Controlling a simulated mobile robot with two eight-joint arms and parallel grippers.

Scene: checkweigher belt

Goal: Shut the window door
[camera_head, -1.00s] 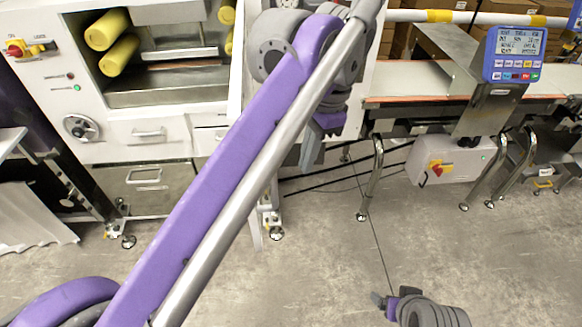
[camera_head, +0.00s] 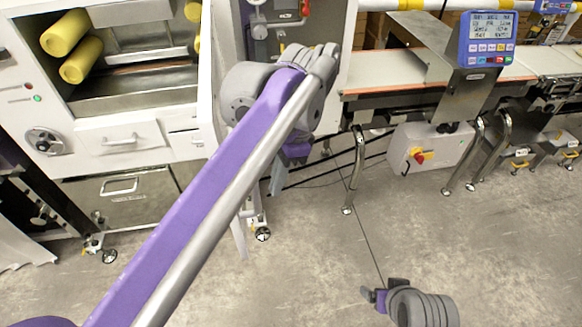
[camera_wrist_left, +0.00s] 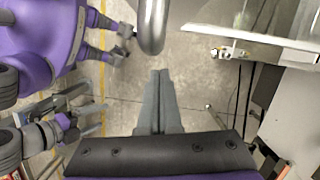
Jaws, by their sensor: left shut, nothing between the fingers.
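The window opening belongs to the white machine (camera_head: 85,135), and yellow rollers show through it. A narrow white upright panel (camera_head: 211,90) stands at its right side, seen nearly edge-on; it appears to be the window door standing open, partly behind my left arm. My left gripper (camera_head: 277,180) hangs below and to the right of the opening, shut and empty, apart from the panel. Its closed fingers also show in the left wrist view (camera_wrist_left: 160,76), below a pale, see-through panel with a metal edge (camera_wrist_left: 250,36). My right gripper (camera_head: 374,297) is low over the floor, its jaw gap unclear.
A conveyor (camera_head: 385,78) with a blue display unit (camera_head: 486,38) stands to the right. A white box with a red switch (camera_head: 430,147) is under it. Metal legs and dark cables lie beneath. The floor (camera_head: 320,245) in front is clear.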

